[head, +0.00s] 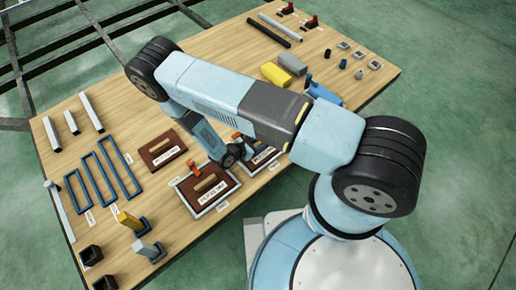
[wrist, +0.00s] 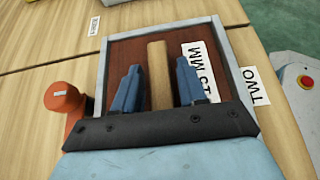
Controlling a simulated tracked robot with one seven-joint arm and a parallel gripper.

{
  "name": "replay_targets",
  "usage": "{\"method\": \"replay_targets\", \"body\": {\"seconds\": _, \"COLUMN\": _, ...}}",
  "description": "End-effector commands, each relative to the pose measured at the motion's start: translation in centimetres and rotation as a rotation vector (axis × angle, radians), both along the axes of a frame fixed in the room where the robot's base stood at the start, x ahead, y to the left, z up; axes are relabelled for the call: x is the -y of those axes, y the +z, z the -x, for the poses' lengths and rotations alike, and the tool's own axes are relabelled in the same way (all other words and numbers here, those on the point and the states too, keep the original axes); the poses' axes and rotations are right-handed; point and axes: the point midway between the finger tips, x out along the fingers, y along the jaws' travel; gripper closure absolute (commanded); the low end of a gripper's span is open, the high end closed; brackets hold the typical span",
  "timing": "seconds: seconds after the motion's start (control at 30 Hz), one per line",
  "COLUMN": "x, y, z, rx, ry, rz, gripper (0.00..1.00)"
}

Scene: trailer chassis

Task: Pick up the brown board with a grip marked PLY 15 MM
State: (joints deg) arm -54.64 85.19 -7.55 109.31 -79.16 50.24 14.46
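In the wrist view a brown board (wrist: 130,50) lies inside a grey frame. A light wooden grip (wrist: 158,78) runs along its middle. Its white label (wrist: 196,62) shows "MM"; the rest is partly covered by a finger. My gripper (wrist: 157,67) is open, its blue fingers on either side of the grip with gaps showing. In the head view my gripper (head: 231,155) is small and partly hidden by my arm. Brown boards with grips show there: a loose one (head: 153,147), a framed one (head: 224,178) and another largely behind my arm. I cannot read their labels surely.
An orange clamp (wrist: 66,98) stands at the frame's left corner. Blue rectangular frames (head: 105,165), grey bars and upright blocks (head: 128,220) stand left on the table. A yellow block (head: 291,63) lies at the back right.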

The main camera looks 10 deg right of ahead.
Motion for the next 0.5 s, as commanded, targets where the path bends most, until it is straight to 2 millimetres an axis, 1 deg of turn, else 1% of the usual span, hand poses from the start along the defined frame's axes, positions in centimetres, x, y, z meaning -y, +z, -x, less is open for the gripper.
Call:
{"method": "replay_targets", "body": {"seconds": 0.03, "x": 0.01, "y": -0.03, "z": 0.02, "rx": -0.001, "ry": 0.000, "rz": -0.001, "gripper": 0.67}}
{"method": "replay_targets", "body": {"seconds": 0.37, "x": -0.01, "y": -0.04, "z": 0.02, "rx": -0.001, "ry": 0.000, "rz": -0.001, "gripper": 0.99}}
{"method": "replay_targets", "body": {"seconds": 0.5, "x": -0.01, "y": -0.04, "z": 0.02, "rx": -0.001, "ry": 0.000, "rz": -0.001, "gripper": 1.00}}
